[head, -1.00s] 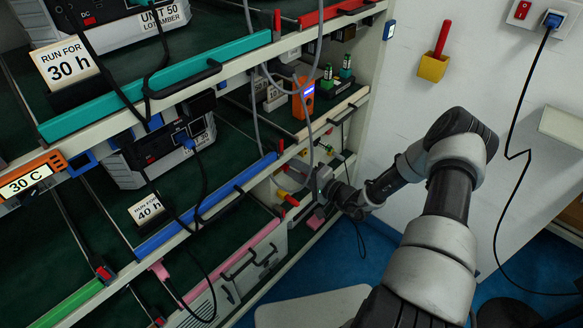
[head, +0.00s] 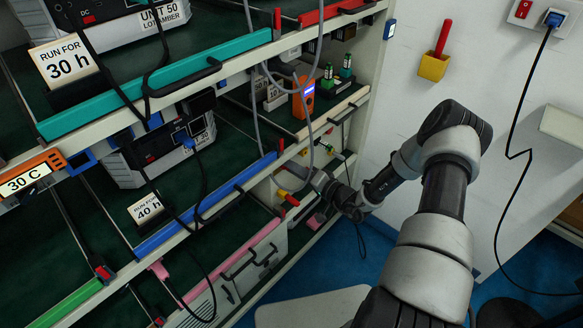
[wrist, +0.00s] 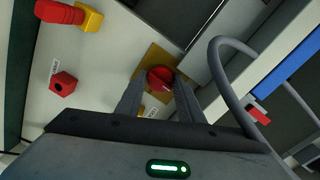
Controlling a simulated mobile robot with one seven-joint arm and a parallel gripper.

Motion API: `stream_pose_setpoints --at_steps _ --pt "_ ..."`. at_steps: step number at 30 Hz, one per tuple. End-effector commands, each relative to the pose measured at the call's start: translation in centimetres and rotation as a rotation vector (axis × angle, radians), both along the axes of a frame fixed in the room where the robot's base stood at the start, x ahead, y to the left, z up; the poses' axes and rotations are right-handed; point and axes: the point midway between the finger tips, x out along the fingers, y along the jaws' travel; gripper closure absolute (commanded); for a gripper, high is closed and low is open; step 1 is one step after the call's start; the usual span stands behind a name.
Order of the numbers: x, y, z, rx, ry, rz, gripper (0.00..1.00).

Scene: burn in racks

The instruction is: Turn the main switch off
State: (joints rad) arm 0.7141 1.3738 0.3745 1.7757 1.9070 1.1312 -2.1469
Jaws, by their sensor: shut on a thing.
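The main switch, a red round knob (wrist: 160,77) on a yellow plate (wrist: 148,62), shows in the wrist view between my fingertips. My gripper (wrist: 160,90) is shut on this knob, with one finger on each side of it. The marking near the knob is partly covered by a finger, and I cannot read the switch's position. In the head view my gripper (head: 318,183) is at the right end of the lower rack, and it hides the knob there.
A red handle on a yellow base (wrist: 88,18) and a red hexagonal part (wrist: 63,83) sit on the same pale panel. A grey cable (wrist: 228,70) loops close to the right finger. Rack shelves with a blue rail (head: 205,205) stand left. The white wall is to the right.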

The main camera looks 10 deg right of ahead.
Motion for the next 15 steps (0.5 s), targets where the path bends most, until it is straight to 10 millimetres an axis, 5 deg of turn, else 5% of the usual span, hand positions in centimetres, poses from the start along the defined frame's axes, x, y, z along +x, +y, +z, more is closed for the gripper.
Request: stream_pose_setpoints --at_steps 6,7,9,15 --pt "0.13 -0.01 0.30 0.002 -0.007 0.000 0.88" --pt "0.13 -0.01 0.30 0.002 -0.007 0.000 0.61" --pt "0.12 -0.02 0.28 0.001 -0.006 0.001 0.49" --pt "0.05 0.01 0.13 0.001 -0.003 0.001 0.49"
